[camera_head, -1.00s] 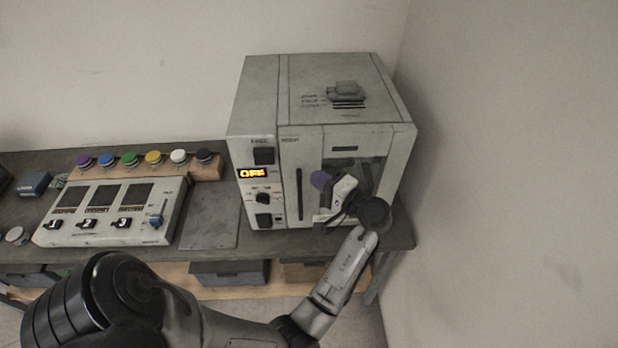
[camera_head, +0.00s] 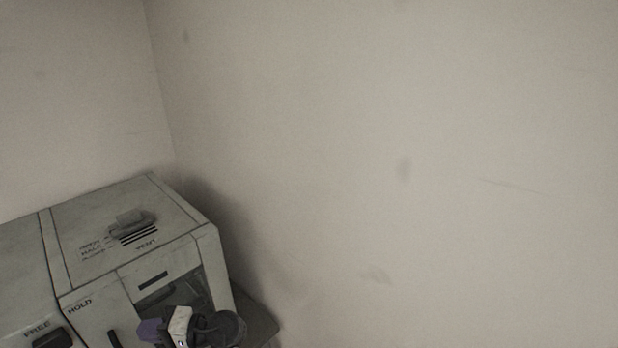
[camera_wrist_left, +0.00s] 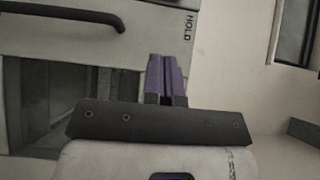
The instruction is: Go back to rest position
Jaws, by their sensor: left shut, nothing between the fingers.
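My left gripper (camera_head: 152,332) shows at the bottom of the head view, in front of the front face of a grey cabinet (camera_head: 130,262). In the left wrist view its purple fingers (camera_wrist_left: 167,78) are together, with nothing between them. The cabinet front, with a dark handle (camera_wrist_left: 70,15) and the word HOLD, shows beyond the fingers in that view. I cannot tell whether the fingers touch the cabinet. Most of my left arm is out of the head view. My right gripper is not in view.
The cabinet top carries a small raised block (camera_head: 132,222) beside a slotted vent. A dark table edge (camera_head: 256,318) shows at the cabinet's right. A bare wall (camera_head: 420,150) fills the right side, and the space in front of it looks clear.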

